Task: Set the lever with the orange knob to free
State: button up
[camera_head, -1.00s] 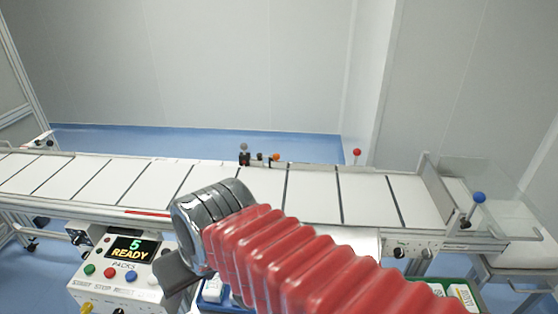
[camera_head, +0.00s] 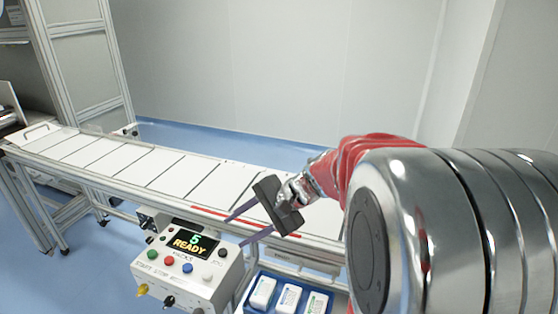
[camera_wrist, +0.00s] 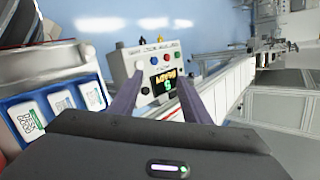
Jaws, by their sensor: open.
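I cannot make out the lever with the orange knob in either view now; the far edge of the conveyor behind my arm is hidden in the head view. My gripper (camera_head: 234,232) is open and empty, its two purple fingers pointing left over the front edge of the conveyor (camera_head: 137,166), above and right of the control box. In the wrist view the fingers (camera_wrist: 160,80) frame the control box (camera_wrist: 126,60), which appears upside down with its display between them.
The control box (camera_head: 212,281) has a READY display, coloured buttons and small yellow and black knobs along its lower front. A blue tray (camera_head: 247,299) with white packs stands right of it. A metal frame rises at the back left. My arm fills the right side.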

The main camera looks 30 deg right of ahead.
jog(key=w+d+f+m+t, duration=0.1)
jog(key=w+d+m+t, duration=0.25)
jog(key=d, duration=0.45)
jog(key=w+d+f+m+t+h, duration=0.1)
jog(key=w+d+f+m+t, duration=0.1)
jog(key=d+m, duration=0.35)
jog(key=w+d+f+m+t, duration=0.1)
jog(key=w+d+m+t, duration=0.15)
jog(key=d, duration=0.65)
jog(key=s+d+f+m+t+h, duration=0.1)
jog(key=s+d+f+m+h, duration=0.1)
jog(key=d, duration=0.6)
jog(key=s+d+f+m+t+h, duration=0.1)
jog(key=d+f+m+h, duration=0.2)
jog(key=d, duration=0.5)
jog(key=s+d+f+m+t+h, duration=0.2)
jog(key=d+f+m+h, duration=0.1)
jog(key=d, duration=0.6)
jog(key=shift+s+d+f+m, duration=0.15)
jog(key=shift+f+m, duration=0.1)
jog(key=shift+m, duration=0.3)
jog(key=shift+s+a+f+m, duration=0.15)
jog(key=shift+f+m, duration=0.1)
jog(key=shift+m, duration=0.25)
jog(key=shift+w, duration=0.15)
jog(key=w, duration=0.4)
jog(key=w+d, duration=0.1)
jog(key=w, duration=0.8)
jog(key=shift+w+d, duration=0.25)
